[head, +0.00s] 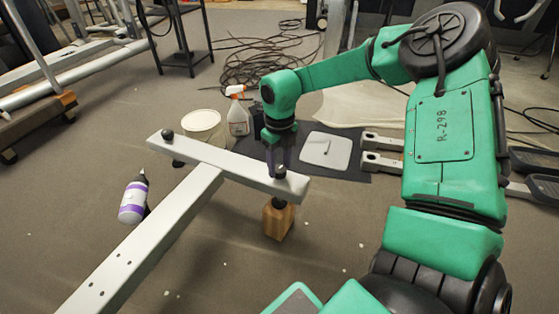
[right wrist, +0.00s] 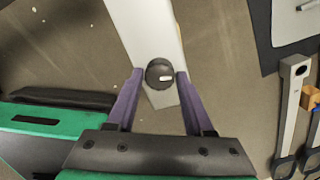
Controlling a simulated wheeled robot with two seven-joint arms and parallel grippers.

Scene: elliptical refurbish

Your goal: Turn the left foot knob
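A pale T-shaped metal frame (head: 215,160) lies across the floor. One round black knob (head: 166,134) sits on the far-left end of its crossbar. In the right wrist view this dark round knob (right wrist: 158,72) lies between the purple fingers. My right gripper (right wrist: 160,76) points down over it, open, with a small gap seen on each side. Whether the fingertips reach the knob's height is hard to tell. My left gripper is not in view.
A wooden block (head: 278,222) stands under the crossbar's right end. A white bucket (head: 203,129), a spray bottle (head: 238,115) and a dark mat (head: 345,172) with tools lie behind. Cables (head: 255,60) are coiled farther back.

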